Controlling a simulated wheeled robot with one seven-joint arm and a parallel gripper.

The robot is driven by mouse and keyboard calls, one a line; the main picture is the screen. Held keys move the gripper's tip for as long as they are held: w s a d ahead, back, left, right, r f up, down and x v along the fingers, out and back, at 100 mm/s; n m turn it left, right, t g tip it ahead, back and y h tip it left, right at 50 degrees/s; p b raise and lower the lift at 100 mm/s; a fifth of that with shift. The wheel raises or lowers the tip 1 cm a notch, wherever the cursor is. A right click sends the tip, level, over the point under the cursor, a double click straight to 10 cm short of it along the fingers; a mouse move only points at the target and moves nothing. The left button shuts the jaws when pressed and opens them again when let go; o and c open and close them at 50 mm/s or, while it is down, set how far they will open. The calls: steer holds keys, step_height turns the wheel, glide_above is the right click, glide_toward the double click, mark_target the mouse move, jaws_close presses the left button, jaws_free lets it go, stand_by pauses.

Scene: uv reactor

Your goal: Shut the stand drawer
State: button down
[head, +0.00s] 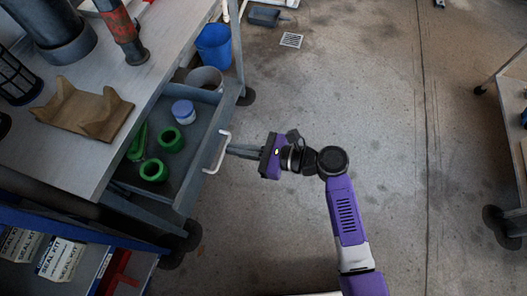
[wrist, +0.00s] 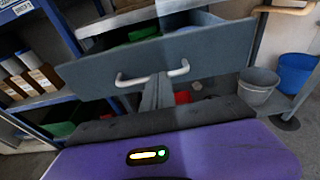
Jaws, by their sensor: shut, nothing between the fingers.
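The stand drawer (head: 203,145) is grey and stands open, pulled out to the right from under the bench top in the head view. Green rings, a green tool and a white jar with a blue lid lie in it. Its pale bar handle (head: 226,152) is on the front face. My gripper (head: 229,151) is shut and empty, with its fingertips at the handle. In the wrist view the drawer front (wrist: 215,55) fills the upper middle, and the shut fingers (wrist: 158,90) point at the handle (wrist: 135,80). I cannot tell whether they touch it.
The bench top (head: 60,150) holds a brown tray (head: 80,108) and dark cylinders. A blue bucket (head: 214,46) and a grey bucket (head: 205,79) stand behind the drawer. Shelves with seal kit boxes (head: 60,257) are at lower left.

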mark_target(167, 131)
steer(key=r+x, duration=0.1)
steer(key=x, duration=0.5)
steer(key=r+x, duration=0.1)
steer(key=x, duration=0.4)
steer(key=r+x, duration=0.1)
steer(key=x, duration=0.5)
steer(key=shift+w+a+r+b, duration=0.15)
steer(key=shift+w+a+b, duration=0.3)
steer(key=shift+a, duration=0.1)
steer(key=shift+w+a, duration=0.2)
steer(key=shift+a, duration=0.45)
steer(key=shift+w+a+r, duration=0.1)
steer(key=shift+a+r, duration=0.1)
steer(key=shift+r, duration=0.05)
